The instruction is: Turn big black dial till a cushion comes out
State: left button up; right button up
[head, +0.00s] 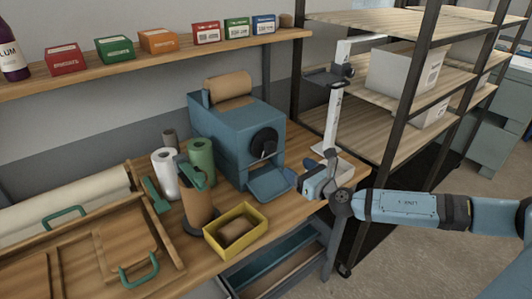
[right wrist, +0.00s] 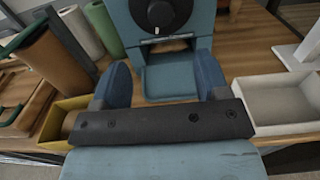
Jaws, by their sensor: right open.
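The blue machine (head: 235,125) stands on the bench with a brown paper roll (head: 228,85) on top. In the right wrist view the dial (right wrist: 160,12) is at the top, cut by the frame edge. Below it is an opening with a blue tray (head: 270,184) sticking out; the tray looks empty. My right gripper (head: 302,186) is open and empty, just in front of the tray and below the dial, not touching the dial. My left gripper is not in view.
A yellow box (head: 212,240) holding a brown piece stands left of the tray. White and green rolls (head: 201,158) and a brown roll in a holder (head: 195,200) stand further left. A white bin (right wrist: 280,105) is right of the machine. A metal-framed shelf (head: 395,130) rises at right.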

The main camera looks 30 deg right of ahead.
aim_at(273, 150)
jog(key=w, duration=0.4)
jog(key=w+p, duration=0.1)
jog(key=w, duration=0.4)
jog(key=w+a+p, duration=0.1)
jog(key=w, duration=0.3)
jog(key=shift+w, duration=0.3)
jog(key=shift+f, duration=0.1)
jog(key=c, duration=0.9)
